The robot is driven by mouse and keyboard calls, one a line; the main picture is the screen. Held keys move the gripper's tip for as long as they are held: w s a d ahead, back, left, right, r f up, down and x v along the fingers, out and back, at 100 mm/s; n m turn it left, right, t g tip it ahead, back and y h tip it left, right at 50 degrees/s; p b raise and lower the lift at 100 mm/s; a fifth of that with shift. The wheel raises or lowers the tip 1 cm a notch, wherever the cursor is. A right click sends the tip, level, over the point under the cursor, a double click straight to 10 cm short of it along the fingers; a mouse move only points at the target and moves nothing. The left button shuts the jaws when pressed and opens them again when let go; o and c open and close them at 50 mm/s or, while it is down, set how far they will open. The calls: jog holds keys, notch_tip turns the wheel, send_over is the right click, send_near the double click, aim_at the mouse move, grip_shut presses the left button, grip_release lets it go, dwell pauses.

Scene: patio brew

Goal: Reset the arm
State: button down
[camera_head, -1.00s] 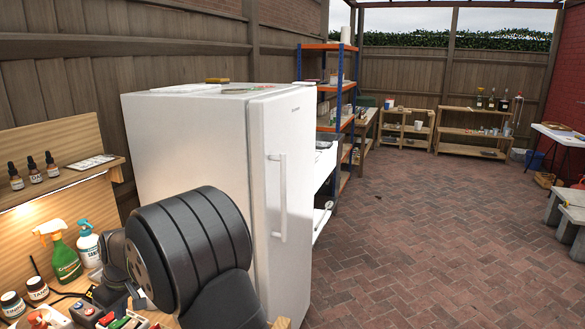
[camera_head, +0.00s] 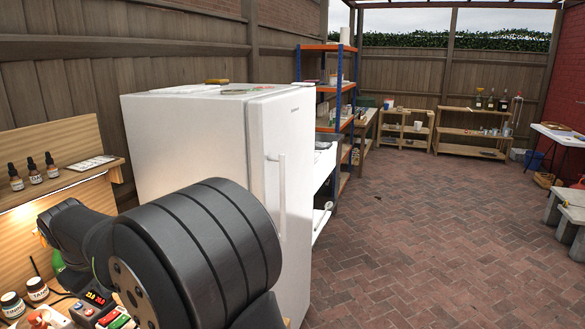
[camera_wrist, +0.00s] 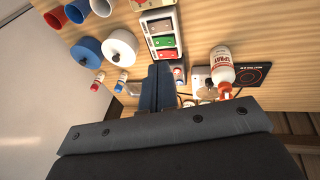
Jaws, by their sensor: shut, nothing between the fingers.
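My gripper (camera_wrist: 158,88) shows in the wrist view with its fingers closed together and nothing between them. It hangs over a wooden workbench (camera_wrist: 215,20), apart from the things on it. In the head view my arm fills the lower left in front of the white fridge, and the gripper itself is out of sight. The arm hides most of the bench there.
The white fridge (camera_head: 190,140) stands close behind my arm. Small dropper bottles (camera_head: 34,170) stand on a shelf. The brick floor (camera_head: 430,230) is open.

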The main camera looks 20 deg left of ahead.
jog(key=x, duration=0.9)
jog(key=v, duration=0.7)
